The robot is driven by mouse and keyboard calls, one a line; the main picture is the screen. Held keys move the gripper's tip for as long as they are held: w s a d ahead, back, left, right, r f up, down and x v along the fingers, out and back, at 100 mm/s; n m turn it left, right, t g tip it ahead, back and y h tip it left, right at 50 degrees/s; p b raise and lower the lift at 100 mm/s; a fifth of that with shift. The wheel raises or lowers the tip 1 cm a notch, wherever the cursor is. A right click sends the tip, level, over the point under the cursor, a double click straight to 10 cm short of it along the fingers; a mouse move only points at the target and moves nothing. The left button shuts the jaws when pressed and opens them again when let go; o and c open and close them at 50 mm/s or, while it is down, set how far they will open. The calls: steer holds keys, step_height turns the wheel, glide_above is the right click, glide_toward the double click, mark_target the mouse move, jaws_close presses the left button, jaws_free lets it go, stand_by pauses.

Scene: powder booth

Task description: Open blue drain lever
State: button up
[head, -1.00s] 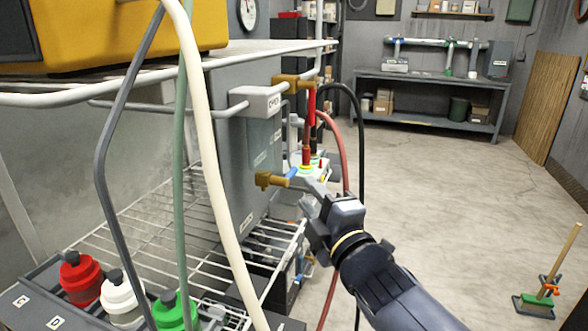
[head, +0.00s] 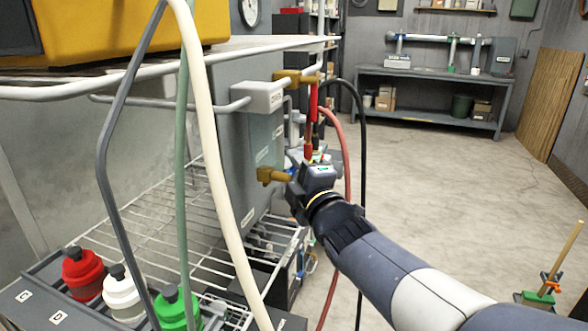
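The lower brass valve (head: 272,175) sticks out from the side of the grey panel (head: 247,150). The blue drain lever on it is almost wholly hidden behind my gripper. My gripper (head: 299,190) is right at the outer end of this valve, reaching in from the lower right. Its fingers are mostly covered by its own body, so I cannot tell whether they are open or shut, or whether they touch the lever. A red lever (head: 312,102) hangs from the upper brass valve (head: 293,77), just above my gripper.
A red hose (head: 346,150) and a black hose (head: 361,170) hang close behind my gripper. White, green and grey hoses cross the left foreground. The floor (head: 450,200) at right is mostly clear.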

jaws_close()
